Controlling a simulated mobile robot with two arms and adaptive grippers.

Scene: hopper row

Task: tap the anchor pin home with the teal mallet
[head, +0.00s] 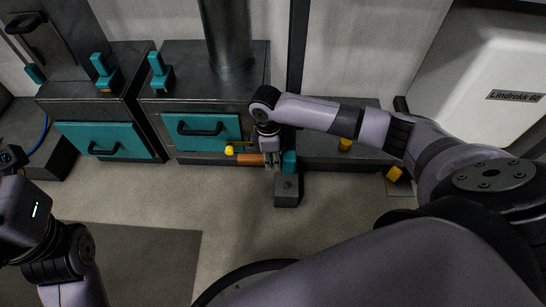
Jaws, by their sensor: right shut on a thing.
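My right gripper (270,158) is shut on the mallet's orange-brown handle (248,159), near its head. The teal mallet head (289,162) shows just right of the fingers. The handle lies about level and points left. A dark block (287,194) stands on the floor just below the mallet head in the picture. A small round feature (288,184) on it may be the anchor pin, but it is too small to tell. Whether the head touches it cannot be told. My left arm is at the lower left, its fingers out of sight.
A yellow knob (229,150) is just left of the gripper. Dark cabinets with teal drawers (201,131) and teal levers (161,72) stand behind. Yellow pieces (345,144) (394,174) are at the right. Open floor (235,210) lies in front.

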